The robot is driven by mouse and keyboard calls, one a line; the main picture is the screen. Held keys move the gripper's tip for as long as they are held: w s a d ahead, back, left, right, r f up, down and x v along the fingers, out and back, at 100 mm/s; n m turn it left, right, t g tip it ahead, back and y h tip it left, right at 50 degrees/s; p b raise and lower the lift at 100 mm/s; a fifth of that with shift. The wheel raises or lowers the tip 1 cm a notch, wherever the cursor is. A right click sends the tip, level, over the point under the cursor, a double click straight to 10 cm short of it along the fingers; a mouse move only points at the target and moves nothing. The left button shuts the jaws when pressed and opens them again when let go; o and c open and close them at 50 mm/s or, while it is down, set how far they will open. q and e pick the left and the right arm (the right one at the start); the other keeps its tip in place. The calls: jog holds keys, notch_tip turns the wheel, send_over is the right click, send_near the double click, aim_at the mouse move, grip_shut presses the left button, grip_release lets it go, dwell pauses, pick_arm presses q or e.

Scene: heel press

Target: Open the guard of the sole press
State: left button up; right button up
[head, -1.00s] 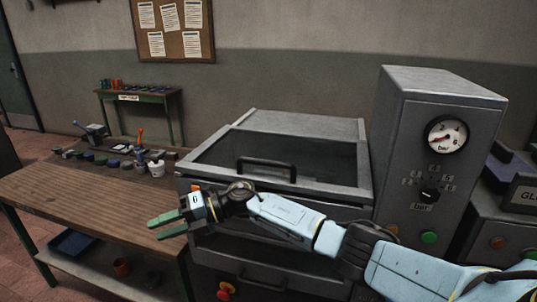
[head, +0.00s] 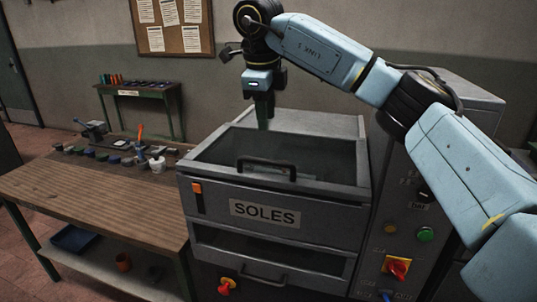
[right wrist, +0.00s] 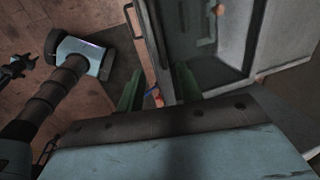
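The sole press (head: 265,213) is a grey cabinet labelled SOLES. Its guard (head: 215,176) is a framed, sloping see-through cover on top and looks closed. A black bar handle (head: 267,168) sits on the guard's front part. My right gripper (head: 264,122) points down above the rear of the guard, behind the handle and apart from it. In the right wrist view, its green fingers (right wrist: 157,90) are apart with nothing held between them. The guard's frame and window (right wrist: 205,45) show beyond them.
A wooden workbench (head: 90,195) with small pots and tools stands left of the press. A taller grey control housing with a green button (head: 425,234) and a red switch (head: 397,267) adjoins on the right. A red knob (head: 226,286) sits low in front.

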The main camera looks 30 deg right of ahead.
aim_at(269, 161)
jog(key=f, duration=0.3)
jog(key=w+d+f, duration=0.1)
jog(key=f, duration=0.7)
jog(key=shift+w+d+f, duration=0.2)
jog(key=shift+w+d, duration=0.05)
jog(key=shift+d, duration=0.05)
jog(key=shift+c, duration=0.2)
grip_shut()
